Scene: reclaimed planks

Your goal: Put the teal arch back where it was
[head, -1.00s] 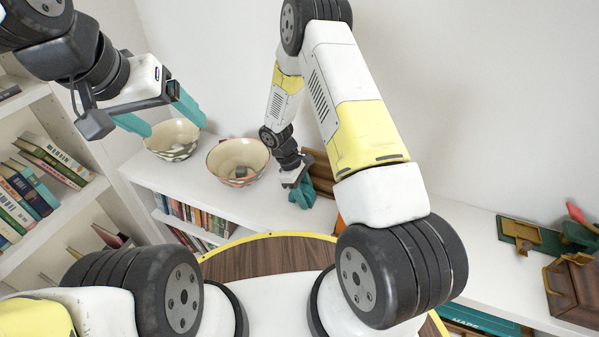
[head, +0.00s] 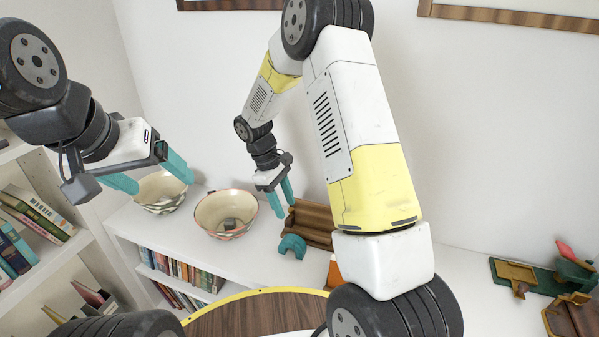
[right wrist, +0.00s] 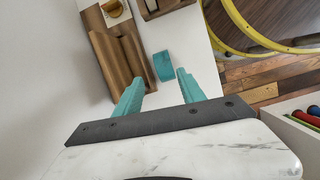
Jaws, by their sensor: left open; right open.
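The teal arch (head: 292,245) stands on the white shelf top, just in front of a brown wooden tray. In the right wrist view the arch (right wrist: 163,66) shows from above as a small teal block beside the tray, apart from it. My right gripper (head: 283,208) is open and empty above the arch, its teal fingers pointing down. In the right wrist view the arch lies beyond and between the fingertips of this gripper (right wrist: 160,77). My left gripper (head: 165,186) is open and empty, in front of the left bowl in the picture.
Two patterned bowls, left (head: 160,200) and middle (head: 225,222), stand left of the arch; a small grey thing lies in the middle one. The wooden tray (head: 312,222) is behind the arch. Books (head: 172,264) fill the shelf below. Wooden and green pieces (head: 520,275) lie far right.

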